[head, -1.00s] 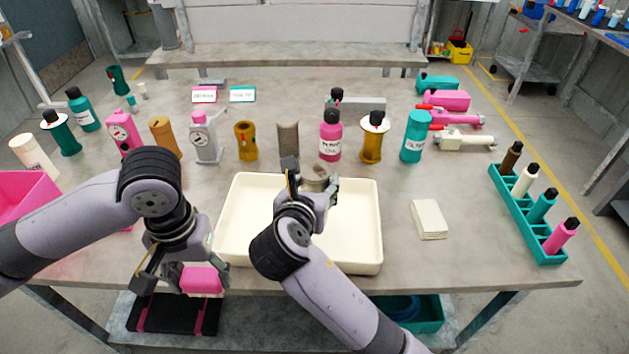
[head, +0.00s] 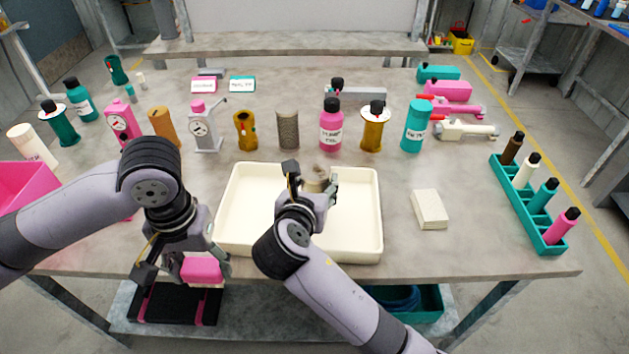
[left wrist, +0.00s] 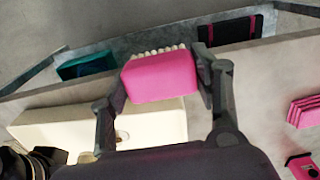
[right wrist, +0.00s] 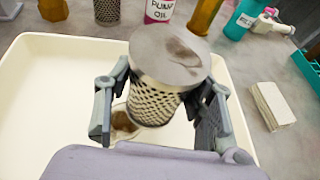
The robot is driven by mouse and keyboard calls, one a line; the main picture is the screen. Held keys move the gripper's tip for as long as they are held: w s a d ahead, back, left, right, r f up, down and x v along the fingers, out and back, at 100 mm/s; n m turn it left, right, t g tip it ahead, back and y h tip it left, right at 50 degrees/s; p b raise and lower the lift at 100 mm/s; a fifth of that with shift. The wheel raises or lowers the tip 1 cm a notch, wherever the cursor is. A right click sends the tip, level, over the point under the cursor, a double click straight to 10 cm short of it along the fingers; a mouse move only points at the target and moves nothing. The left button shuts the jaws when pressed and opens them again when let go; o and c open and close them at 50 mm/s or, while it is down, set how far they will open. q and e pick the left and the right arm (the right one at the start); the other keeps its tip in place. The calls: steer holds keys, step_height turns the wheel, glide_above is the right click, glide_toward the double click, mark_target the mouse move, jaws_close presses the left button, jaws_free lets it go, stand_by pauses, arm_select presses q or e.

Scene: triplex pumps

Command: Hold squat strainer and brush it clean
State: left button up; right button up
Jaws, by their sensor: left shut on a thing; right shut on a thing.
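The squat strainer (right wrist: 160,88) is a short perforated metal cylinder with a grey smudged end cap. My right gripper (right wrist: 160,108) is shut on its sides and holds it over the cream tray (right wrist: 30,110). In the head view the strainer (head: 316,180) is partly hidden by my right gripper (head: 308,190). A pink brush (left wrist: 160,78) with pale bristles is between the fingers of my left gripper (left wrist: 160,88), which is shut on it. In the head view the brush (head: 201,269) hangs at the table's front edge, left of the tray. A brown patch shows in the tray below the strainer.
A tall grey strainer (head: 288,130), a pink pump oil bottle (head: 331,128) and several pump parts stand behind the tray. A folded cloth stack (head: 429,210) lies right of it. A teal rack (head: 520,212) of bottles stands far right. A pink bin (head: 20,190) is at left.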

arm_select(q)
steer(key=shift+f+b, duration=0.35)
steer(key=shift+f, duration=0.05)
arm_select(e)
steer(key=shift+f, duration=2.15)
steer(key=shift+f, duration=0.1)
stand_by(0.5)
